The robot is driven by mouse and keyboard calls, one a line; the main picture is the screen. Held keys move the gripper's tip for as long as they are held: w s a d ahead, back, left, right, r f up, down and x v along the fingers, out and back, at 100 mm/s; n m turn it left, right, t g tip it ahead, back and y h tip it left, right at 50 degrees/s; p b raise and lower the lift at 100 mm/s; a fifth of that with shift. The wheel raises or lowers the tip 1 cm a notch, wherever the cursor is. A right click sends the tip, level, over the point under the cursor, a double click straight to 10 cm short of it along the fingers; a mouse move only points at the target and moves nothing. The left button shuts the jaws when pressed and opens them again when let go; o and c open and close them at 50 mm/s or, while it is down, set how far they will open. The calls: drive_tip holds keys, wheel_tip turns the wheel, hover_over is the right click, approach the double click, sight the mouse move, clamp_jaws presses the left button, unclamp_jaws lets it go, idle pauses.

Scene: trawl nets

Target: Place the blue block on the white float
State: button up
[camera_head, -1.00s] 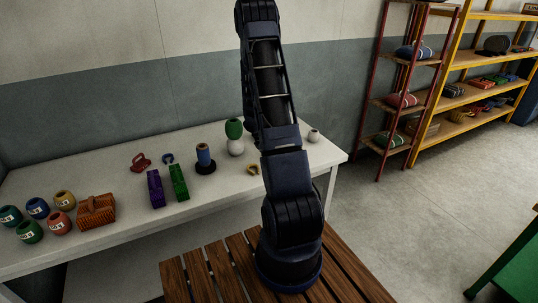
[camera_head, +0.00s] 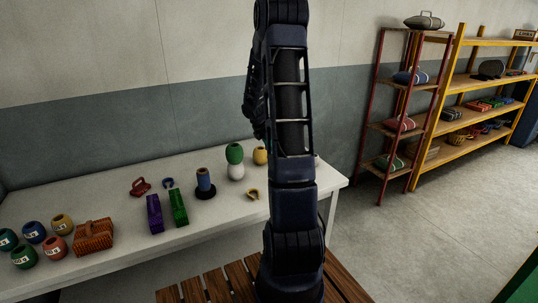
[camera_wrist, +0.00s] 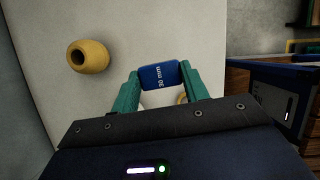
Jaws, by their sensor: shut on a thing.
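My gripper (camera_wrist: 158,82) has teal fingers and is shut on the blue block (camera_wrist: 158,76), which bears white lettering, in the wrist view. Below the block in that picture, a pale rounded shape and a bit of yellow show between the fingers, mostly hidden. In the head view my arm hides the gripper and block. One white float (camera_head: 236,173) stands on the table with a green float (camera_head: 234,153) on top of it. A sliver of another white float (camera_head: 317,160) shows at the right edge of my arm.
A yellow float (camera_head: 260,156) stands near the green one; a yellow float (camera_wrist: 88,57) shows in the wrist view.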

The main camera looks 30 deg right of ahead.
drive_tip(key=shift+d+r, duration=0.1)
drive_tip(key=shift+r, duration=0.35)
drive_tip(key=w+d+r+m, duration=0.1)
drive_tip(key=w+d+r, duration=0.1)
drive_tip(key=d, duration=0.6)
drive_tip(key=w+d+r, duration=0.2)
drive_tip(key=d, duration=0.6)
wheel_tip(320, 180, up, 3)
hover_over(316, 155)
drive_tip(key=a, duration=0.2)
drive_tip(key=shift+g, duration=0.3)
drive_tip(key=f, duration=1.9)
drive_tip(key=shift+w+d+f, duration=0.25)
drive_tip(key=shift+f, duration=0.1)
drive_tip(key=shift+f, duration=0.15)
drive_tip(key=o, duration=1)
